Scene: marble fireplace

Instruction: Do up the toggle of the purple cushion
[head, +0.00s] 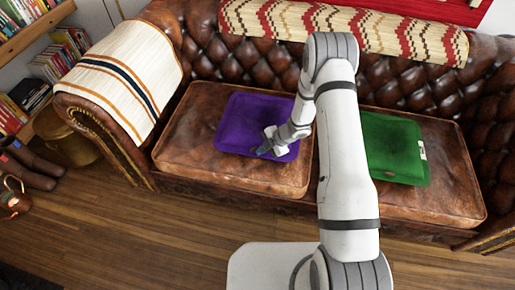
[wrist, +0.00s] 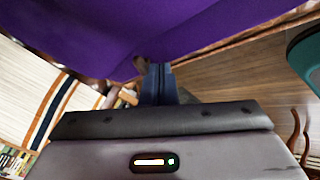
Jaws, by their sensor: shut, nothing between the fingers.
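The purple cushion (head: 240,118) lies flat on the left seat of the leather sofa. In the wrist view it fills the top as a purple surface (wrist: 110,30). My gripper (head: 263,151) is at the cushion's front edge, right of its middle. In the wrist view my gripper (wrist: 158,70) is shut and empty, with its dark blue fingertips close to the purple edge. A small brownish thing (wrist: 140,64) shows beside the fingertips; it may be the toggle, but I cannot tell whether it is fastened or touched.
A green cushion (head: 395,150) with a white tag lies on the right seat, partly behind my arm. A striped throw (head: 125,75) covers the left armrest. Bookshelves (head: 45,70) stand at far left.

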